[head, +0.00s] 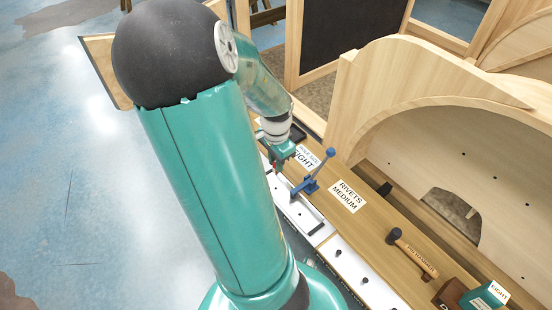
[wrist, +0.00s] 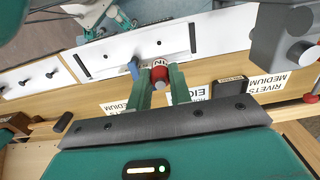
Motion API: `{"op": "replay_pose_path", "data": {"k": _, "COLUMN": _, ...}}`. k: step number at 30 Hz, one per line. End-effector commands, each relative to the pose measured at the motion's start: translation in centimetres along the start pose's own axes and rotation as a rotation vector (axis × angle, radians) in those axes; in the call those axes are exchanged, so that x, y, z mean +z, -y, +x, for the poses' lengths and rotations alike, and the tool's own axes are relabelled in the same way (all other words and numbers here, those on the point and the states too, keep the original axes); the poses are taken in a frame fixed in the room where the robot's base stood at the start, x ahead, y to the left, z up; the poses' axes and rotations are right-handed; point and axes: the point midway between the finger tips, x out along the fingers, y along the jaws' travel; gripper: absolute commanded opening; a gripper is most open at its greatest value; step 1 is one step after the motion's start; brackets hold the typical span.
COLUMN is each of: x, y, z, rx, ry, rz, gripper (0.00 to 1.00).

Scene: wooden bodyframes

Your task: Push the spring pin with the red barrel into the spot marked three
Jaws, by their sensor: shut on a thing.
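The spring pin with the red barrel (wrist: 160,73) is between the green fingertips of my gripper (wrist: 161,82) in the wrist view. My gripper is shut on it, with a grey end of the pin showing below the red part. In the head view my gripper (head: 279,160) hangs at the far end of the wooden bench, near the white strip (head: 313,226); only a speck of red shows there. The white strip also shows behind the pin in the wrist view (wrist: 110,58). I cannot make out a spot marked three in either view.
A blue-handled tool (head: 315,173) stands beside the strip, close to my gripper. A "RIVETS MEDIUM" label (head: 348,196), a mallet (head: 411,250) and a green box (head: 483,297) are on the bench (head: 375,228). A tall wooden frame (head: 372,95) rises behind it. Open floor lies left.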

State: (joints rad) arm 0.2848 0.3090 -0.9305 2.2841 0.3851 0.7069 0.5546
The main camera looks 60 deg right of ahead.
Motion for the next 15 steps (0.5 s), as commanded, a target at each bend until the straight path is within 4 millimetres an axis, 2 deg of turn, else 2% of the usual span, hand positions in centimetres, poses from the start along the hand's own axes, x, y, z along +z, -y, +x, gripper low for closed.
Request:
{"op": "replay_pose_path", "data": {"k": 5, "x": 0.2, "y": 0.0, "z": 0.8, "rx": 0.001, "ry": 0.0, "rz": -0.002, "gripper": 0.0}}
{"op": "replay_pose_path", "data": {"k": 15, "x": 0.1, "y": 0.1, "z": 3.9, "rx": 0.001, "ry": 0.001, "rz": -0.002, "gripper": 0.0}}
